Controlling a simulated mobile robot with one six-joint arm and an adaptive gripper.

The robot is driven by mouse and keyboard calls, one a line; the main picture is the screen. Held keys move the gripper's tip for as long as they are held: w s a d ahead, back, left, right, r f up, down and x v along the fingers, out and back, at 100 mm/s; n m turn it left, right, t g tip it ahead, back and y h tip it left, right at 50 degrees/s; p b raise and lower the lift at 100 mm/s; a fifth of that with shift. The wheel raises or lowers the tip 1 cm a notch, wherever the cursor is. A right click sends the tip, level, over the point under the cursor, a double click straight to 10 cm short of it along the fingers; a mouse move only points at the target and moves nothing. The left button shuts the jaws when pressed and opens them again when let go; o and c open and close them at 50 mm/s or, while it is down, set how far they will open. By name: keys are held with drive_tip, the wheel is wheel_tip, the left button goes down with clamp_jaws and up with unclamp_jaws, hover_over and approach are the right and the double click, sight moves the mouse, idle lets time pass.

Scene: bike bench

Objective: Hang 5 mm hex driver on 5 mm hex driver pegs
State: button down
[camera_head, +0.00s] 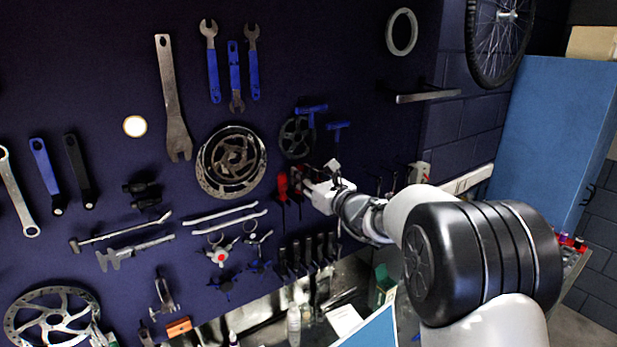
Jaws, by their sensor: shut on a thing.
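My gripper (310,190) is close to the dark tool board (90,90), right of the red-handled drivers (283,186). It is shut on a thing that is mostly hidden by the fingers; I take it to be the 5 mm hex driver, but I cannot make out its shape. Two blue T-handled tools (312,109) hang above the gripper. A row of black-handled drivers (308,249) hangs below it. I cannot pick out the 5 mm hex driver pegs; the gripper and arm cover part of the board there.
A chainring (296,138) hangs above the gripper, and a brake rotor (231,189) hangs to its left. The bench below holds a bottle (294,325) and boxes. A blue cabinet (548,140) stands at the right. My arm crosses the lower right.

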drive_tip(key=shift+w+a+f+b, duration=0.5)
drive_tip(key=shift+w+f+b, duration=0.05)
drive_tip(key=shift+w+b, duration=0.2)
idle(0.4)
drive_tip(key=c, duration=1.3)
unclamp_jaws()
drive_tip(key=shift+c, duration=0.2)
